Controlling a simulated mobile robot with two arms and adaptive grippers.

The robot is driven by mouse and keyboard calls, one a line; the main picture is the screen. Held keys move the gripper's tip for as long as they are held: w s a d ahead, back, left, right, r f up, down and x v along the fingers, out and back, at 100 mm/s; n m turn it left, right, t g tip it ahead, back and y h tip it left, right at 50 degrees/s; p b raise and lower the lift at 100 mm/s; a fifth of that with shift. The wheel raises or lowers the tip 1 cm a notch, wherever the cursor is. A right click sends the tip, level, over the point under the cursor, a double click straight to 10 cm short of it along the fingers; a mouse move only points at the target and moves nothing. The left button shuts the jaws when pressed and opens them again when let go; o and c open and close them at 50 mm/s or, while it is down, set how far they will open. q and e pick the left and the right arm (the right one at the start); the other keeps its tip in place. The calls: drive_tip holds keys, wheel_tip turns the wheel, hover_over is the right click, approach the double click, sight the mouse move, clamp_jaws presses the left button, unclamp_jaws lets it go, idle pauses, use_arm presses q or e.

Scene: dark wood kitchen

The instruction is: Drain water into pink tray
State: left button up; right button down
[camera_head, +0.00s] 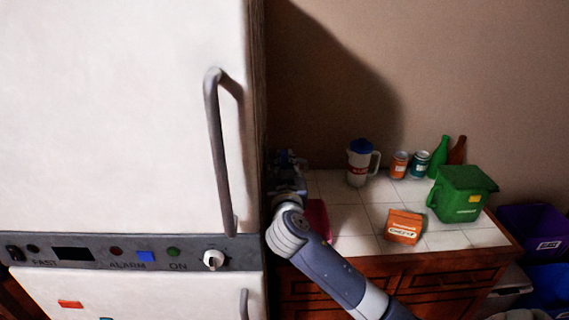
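A pink tray (318,219) lies at the left end of the white-tiled counter, mostly hidden behind my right arm. A white pitcher with a blue lid (358,168) stands upright behind it, to the right, with its handle on the right. My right gripper (287,160) is over the counter's left end, close beside the fridge and left of the pitcher. It is dark and small here, and I cannot tell whether its fingers are open or hold anything. No water is visible. My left gripper is out of view.
A white fridge (120,110) with a grey handle fills the left side. The counter (352,220) also holds an orange box (404,227), a green bin (460,197), two cans (399,164) and two bottles (438,155). Purple (532,228) and blue bins stand right.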

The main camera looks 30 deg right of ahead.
drive_tip(key=shift+s+d+f+n+t+y, duration=0.15)
drive_tip(key=shift+d+n+t+y, duration=0.15)
drive_tip(key=shift+n+y, duration=0.15)
drive_tip(key=shift+s+d+n+t+y, duration=0.1)
drive_tip(key=shift+d+n+t+y, duration=0.2)
drive_tip(key=shift+n+y, duration=0.4)
drive_tip(key=shift+s+d+n+t+y, duration=0.1)
drive_tip(key=shift+n+t+y, duration=0.3)
drive_tip(key=shift+y, duration=0.55)
drive_tip(key=c, duration=1.6)
unclamp_jaws()
drive_tip(key=v, duration=1.2)
